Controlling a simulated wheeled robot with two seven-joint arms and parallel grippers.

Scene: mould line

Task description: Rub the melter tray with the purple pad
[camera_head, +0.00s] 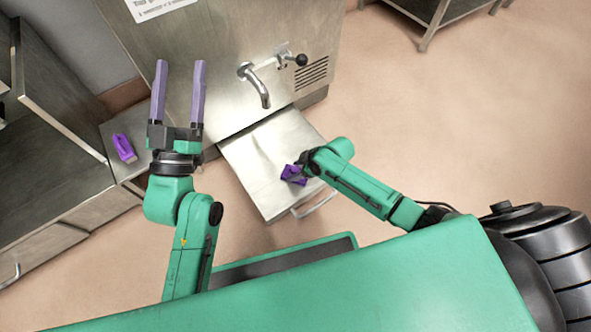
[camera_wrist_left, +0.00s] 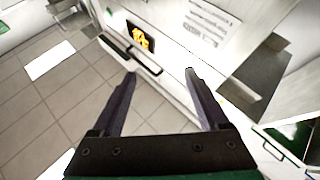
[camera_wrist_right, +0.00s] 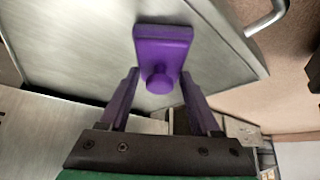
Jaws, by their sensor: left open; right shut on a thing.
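The melter tray (camera_head: 250,155) is a flat steel drawer with a bar handle, pulled out below the tap of the steel melter (camera_head: 225,60). My right gripper (camera_head: 299,168) is over its right part, shut on the purple pad (camera_head: 291,175). In the right wrist view the pad (camera_wrist_right: 162,42) shows its flat plate and round knob between the fingers, with the tray (camera_wrist_right: 90,50) behind it. I cannot tell whether the pad touches the tray. My left gripper (camera_head: 181,64) is open and empty, raised in front of the melter's left side.
A second purple object (camera_head: 124,147) lies on a steel ledge at the left, beside a steel cabinet (camera_head: 60,110). The tap (camera_head: 256,82) overhangs the tray's back edge. The floor (camera_head: 450,130) on the right is clear.

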